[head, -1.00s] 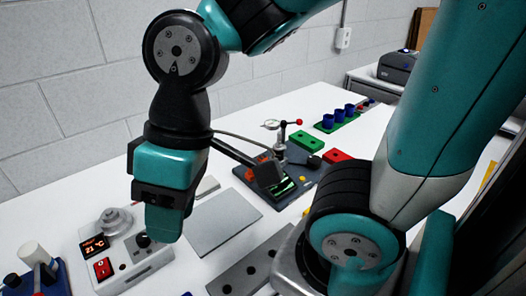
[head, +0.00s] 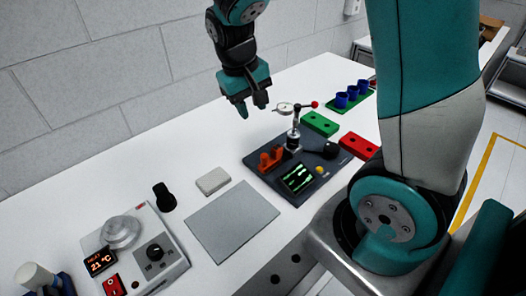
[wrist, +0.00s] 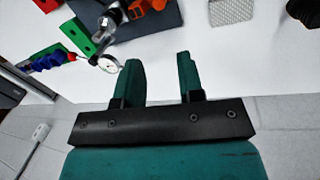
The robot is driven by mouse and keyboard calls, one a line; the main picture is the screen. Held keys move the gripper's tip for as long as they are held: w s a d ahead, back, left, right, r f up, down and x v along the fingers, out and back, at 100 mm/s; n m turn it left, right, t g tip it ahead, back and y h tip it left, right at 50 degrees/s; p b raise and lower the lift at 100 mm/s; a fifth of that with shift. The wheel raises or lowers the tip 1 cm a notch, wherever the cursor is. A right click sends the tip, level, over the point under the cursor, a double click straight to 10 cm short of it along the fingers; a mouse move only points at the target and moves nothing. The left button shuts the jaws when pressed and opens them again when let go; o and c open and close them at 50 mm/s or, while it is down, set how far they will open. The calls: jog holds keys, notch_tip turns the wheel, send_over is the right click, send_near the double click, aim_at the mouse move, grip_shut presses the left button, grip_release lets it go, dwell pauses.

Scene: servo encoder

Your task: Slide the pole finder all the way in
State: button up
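A dark fixture plate (head: 262,163) lies on the table in the head view. It carries an orange cradle (head: 270,158), a dial gauge (head: 285,108) on a post, a screen with green traces (head: 298,178) and a black knob (head: 331,150). I cannot tell for sure which part is the pole finder, or how far in it sits. My gripper (head: 255,108) hangs above and behind the plate's back left, clear of it. In the wrist view its fingers (wrist: 164,82) are apart with nothing between them. The dial gauge also shows there (wrist: 108,63).
A control box (head: 140,255) with a temperature display stands front left. Behind it are a black upright piece (head: 164,198) and a pale block (head: 213,181). A flat grey pad (head: 232,222) lies mid-table.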

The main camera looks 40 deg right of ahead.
aim_at(263, 155)
jog(key=d+f, duration=0.1)
jog(key=f, duration=0.4)
jog(key=d+f+p, duration=0.1)
jog(key=f, duration=0.5)
jog(key=d+f, duration=0.1)
jog(key=f, duration=0.5)
jog(key=shift+s+d+p, duration=0.1)
jog(key=shift+s+p, duration=0.15)
jog(key=shift+p, duration=0.15)
